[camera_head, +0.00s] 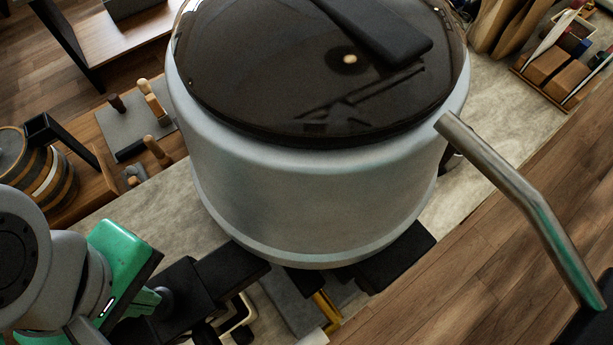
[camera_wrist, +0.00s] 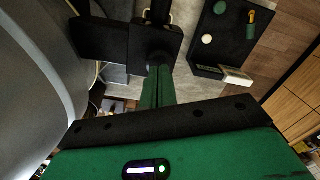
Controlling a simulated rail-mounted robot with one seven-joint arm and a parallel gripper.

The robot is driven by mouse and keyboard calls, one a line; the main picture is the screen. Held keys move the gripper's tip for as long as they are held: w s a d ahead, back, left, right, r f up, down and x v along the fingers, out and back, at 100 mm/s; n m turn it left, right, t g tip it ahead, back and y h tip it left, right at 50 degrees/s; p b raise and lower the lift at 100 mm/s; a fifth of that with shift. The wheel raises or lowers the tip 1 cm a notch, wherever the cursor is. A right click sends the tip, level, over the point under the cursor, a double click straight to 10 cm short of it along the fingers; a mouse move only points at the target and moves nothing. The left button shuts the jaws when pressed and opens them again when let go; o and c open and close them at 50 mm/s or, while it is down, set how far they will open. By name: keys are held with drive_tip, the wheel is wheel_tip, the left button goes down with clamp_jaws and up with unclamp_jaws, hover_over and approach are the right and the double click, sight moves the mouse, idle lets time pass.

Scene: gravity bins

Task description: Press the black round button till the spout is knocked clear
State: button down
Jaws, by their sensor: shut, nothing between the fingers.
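A large pale grey round bin (camera_head: 310,190) with a glossy dark lid fills the middle of the head view. Its grey wall also shows at left in the wrist view (camera_wrist: 35,80). Black blocks (camera_head: 395,258) sit under its rim. The black round button (camera_head: 164,297) is on a black block below left of the bin. It shows beyond my fingertips in the wrist view (camera_wrist: 160,57). My green gripper (camera_head: 143,301) is shut and empty, its tips at or very near the button; contact cannot be told. I cannot tell which part is the spout.
A bent metal tube (camera_head: 520,190) slants down at right of the bin. A black panel (camera_wrist: 238,28) with green, white and yellow parts lies right of the fingers. Wooden trays (camera_head: 560,60) stand back right; wooden-handled tools (camera_head: 150,110) lie left.

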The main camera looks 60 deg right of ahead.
wheel_tip(320, 180, up, 5)
drive_tip(key=p, duration=0.3)
drive_tip(key=shift+r, duration=0.1)
idle(0.3)
wheel_tip(320, 180, up, 8)
idle(0.3)
drive_tip(key=shift+f, duration=0.2)
